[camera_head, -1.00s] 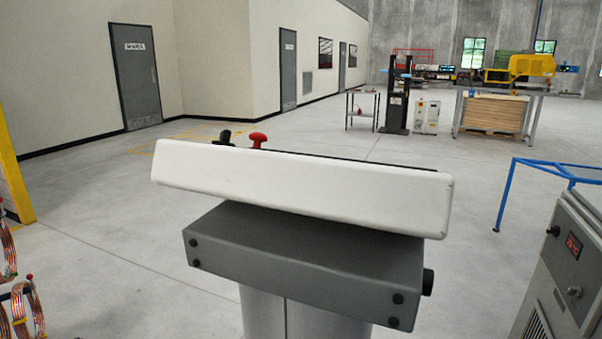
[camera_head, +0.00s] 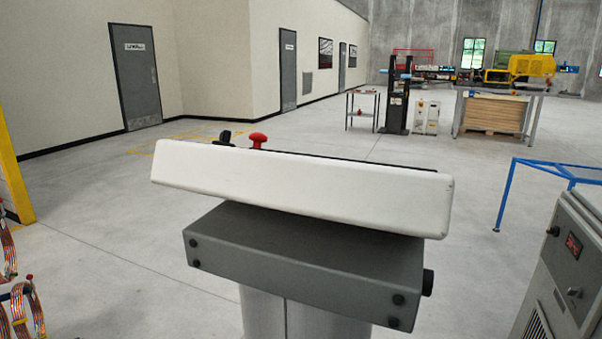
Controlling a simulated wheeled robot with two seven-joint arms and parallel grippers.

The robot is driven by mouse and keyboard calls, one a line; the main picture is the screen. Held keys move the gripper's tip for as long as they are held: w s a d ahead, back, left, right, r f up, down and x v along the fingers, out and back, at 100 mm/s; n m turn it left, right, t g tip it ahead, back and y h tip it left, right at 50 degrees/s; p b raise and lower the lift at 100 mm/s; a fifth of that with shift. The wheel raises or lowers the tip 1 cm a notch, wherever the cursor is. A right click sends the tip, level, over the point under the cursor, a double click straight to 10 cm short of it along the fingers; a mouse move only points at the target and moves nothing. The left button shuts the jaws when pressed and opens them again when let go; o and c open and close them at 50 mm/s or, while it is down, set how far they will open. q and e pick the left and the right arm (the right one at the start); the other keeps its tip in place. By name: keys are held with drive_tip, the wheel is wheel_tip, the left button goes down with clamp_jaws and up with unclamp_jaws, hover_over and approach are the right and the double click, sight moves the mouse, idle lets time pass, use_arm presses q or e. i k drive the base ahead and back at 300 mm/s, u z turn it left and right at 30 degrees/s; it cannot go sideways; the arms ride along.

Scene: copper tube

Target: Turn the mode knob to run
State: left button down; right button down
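A console with a thick white slab (camera_head: 300,190) stands close in front of me on a grey box and column. I see the slab's white side; its dark top face shows only as a thin strip. A black knob-like part (camera_head: 225,137) and a red mushroom-shaped button (camera_head: 257,140) stick up at its far left edge. I cannot tell whether the black part is the mode knob, and no run marking is readable. Neither gripper is in view.
A grey cabinet (camera_head: 570,270) with a red display stands at right front, beside a blue frame (camera_head: 545,170). Copper coils (camera_head: 22,310) and a yellow post (camera_head: 14,170) are at left. A yellow machine (camera_head: 530,66) stands far back. The floor between is open.

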sight(224, 135)
drive_tip(key=u, duration=1.65)
drive_tip(key=i, duration=0.85)
drive_tip(key=z, duration=1.75)
